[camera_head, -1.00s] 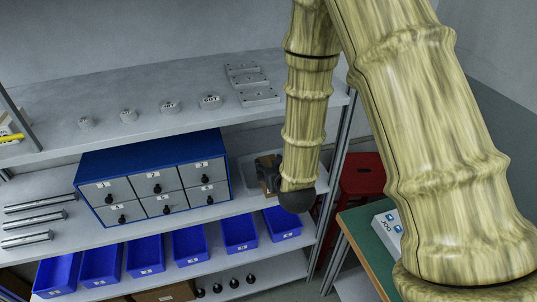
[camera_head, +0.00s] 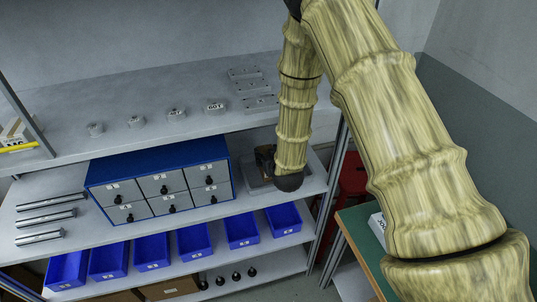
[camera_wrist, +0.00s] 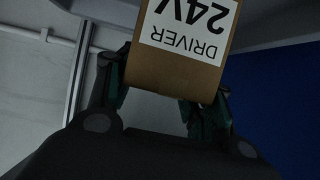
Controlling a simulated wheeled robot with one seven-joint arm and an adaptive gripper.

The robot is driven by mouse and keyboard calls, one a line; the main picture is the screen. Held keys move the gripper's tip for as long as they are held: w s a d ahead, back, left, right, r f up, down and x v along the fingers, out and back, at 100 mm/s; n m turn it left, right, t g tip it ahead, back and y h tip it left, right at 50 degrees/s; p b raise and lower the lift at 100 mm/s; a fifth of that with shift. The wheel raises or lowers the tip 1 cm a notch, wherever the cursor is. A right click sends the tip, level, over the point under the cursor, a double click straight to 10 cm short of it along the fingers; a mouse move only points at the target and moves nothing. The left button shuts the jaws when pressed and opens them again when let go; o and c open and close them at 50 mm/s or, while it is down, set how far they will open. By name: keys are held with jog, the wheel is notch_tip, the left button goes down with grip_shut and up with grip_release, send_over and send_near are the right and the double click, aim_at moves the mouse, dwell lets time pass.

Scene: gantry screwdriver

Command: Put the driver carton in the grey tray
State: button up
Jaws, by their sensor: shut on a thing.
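The driver carton (camera_wrist: 172,76) is a brown box with a white label reading DRIVER 24V, upside down in the wrist view. My gripper (camera_wrist: 160,97) is shut on it, with one finger on each side. In the head view my gripper (camera_head: 264,154) is small and dark, partly hidden by my arm. The grey tray (camera_head: 258,187) is on the middle shelf, right of the blue drawer cabinet. My gripper appears over or just behind the tray; its height above it is unclear. My forearm hides part of the tray.
The blue cabinet (camera_head: 160,180) with grey drawers stands close left of the tray. The upper shelf (camera_head: 60,147) overhangs from above, and a shelf post (camera_head: 328,195) stands to the right. Blue bins (camera_head: 150,252) line the shelf below. A red stool (camera_head: 352,185) is beyond the post.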

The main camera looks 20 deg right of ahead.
jog(key=shift+f, duration=0.45)
jog(key=o, duration=1.2)
jog(key=shift+f, duration=0.1)
jog(key=shift+o, duration=0.2)
jog(key=b+v, duration=0.3)
jog(key=v, duration=0.9)
jog(key=shift+b, duration=0.3)
jog(key=s+d+f+g, duration=0.1)
jog(key=s+f+g, duration=0.5)
jog(key=s+f, duration=0.95)
jog(key=s+f+g, duration=0.2)
jog(key=s+f, duration=0.2)
jog(key=s, duration=0.3)
jog(key=s+d+f+g, duration=0.1)
jog(key=s+f+g, duration=0.1)
jog(key=s+f, duration=0.2)
jog(key=s+d+f+g, duration=0.1)
jog(key=s+f, duration=0.4)
jog(key=s, duration=0.6)
jog(key=shift+m+g, duration=0.4)
jog(key=shift+g, duration=0.5)
